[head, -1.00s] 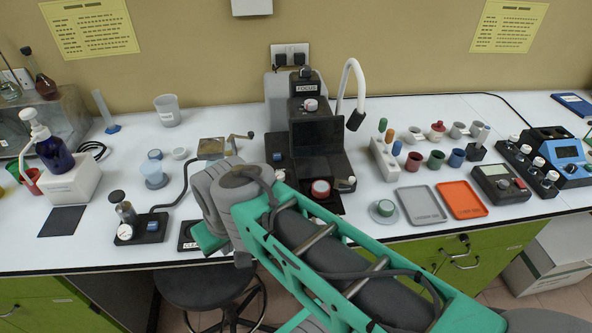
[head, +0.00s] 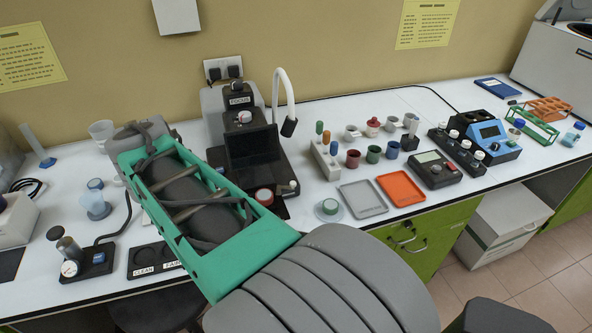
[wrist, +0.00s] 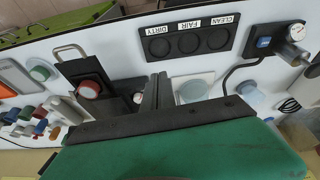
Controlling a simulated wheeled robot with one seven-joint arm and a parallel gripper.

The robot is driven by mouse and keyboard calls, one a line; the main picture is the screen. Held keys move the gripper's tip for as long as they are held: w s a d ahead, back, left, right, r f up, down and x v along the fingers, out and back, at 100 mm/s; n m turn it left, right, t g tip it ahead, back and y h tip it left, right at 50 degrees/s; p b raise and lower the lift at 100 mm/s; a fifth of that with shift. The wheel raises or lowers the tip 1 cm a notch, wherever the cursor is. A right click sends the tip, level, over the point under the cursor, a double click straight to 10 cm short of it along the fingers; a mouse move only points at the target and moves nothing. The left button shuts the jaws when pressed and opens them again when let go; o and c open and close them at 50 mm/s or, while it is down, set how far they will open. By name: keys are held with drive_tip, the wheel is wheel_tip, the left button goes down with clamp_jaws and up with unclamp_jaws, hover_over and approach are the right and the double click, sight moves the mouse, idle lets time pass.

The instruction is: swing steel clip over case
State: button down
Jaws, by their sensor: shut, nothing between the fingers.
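In the wrist view my gripper (wrist: 157,90) has its dark fingers together, with nothing seen between them. It points at the bench between a black instrument (wrist: 95,78) and a translucent cup (wrist: 192,91). A thin steel loop (wrist: 70,49), possibly the steel clip, shows by the front end of the instrument, near the bench edge. A round red-topped part (wrist: 89,89) sits on the instrument; it also shows in the head view (head: 264,196). I cannot tell which part is the case. In the head view my forearm hides my gripper and the bench behind it.
A black tray with round wells, labelled clean, fair and dirty (wrist: 187,29), lies at the bench front. Left of it is a gauge device (head: 85,258). Right of the instrument are a grey tray (head: 362,200), a red tray (head: 400,189) and several coloured cups.

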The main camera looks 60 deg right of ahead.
drive_tip(key=s+d+r+m+g, duration=0.1)
drive_tip(key=s+d+r+m, duration=0.15)
drive_tip(key=d, duration=0.35)
drive_tip(key=s+d+r+m, duration=0.1)
drive_tip(key=d+m, duration=0.2)
drive_tip(key=d, duration=0.2)
wheel_tip(320, 180, up, 3)
drive_tip(key=m+g+h+p, duration=0.1)
drive_tip(key=m+g+p, duration=0.15)
drive_tip(key=m, duration=0.55)
hover_over(286, 188)
drive_tip(key=s+d, duration=0.2)
drive_tip(key=d, duration=0.1)
drive_tip(key=shift+s+f+b, duration=0.15)
drive_tip(key=shift+b, duration=0.25)
wheel_tip(286, 188, down, 10)
drive_tip(key=p, duration=0.2)
drive_tip(key=shift+a, duration=0.25)
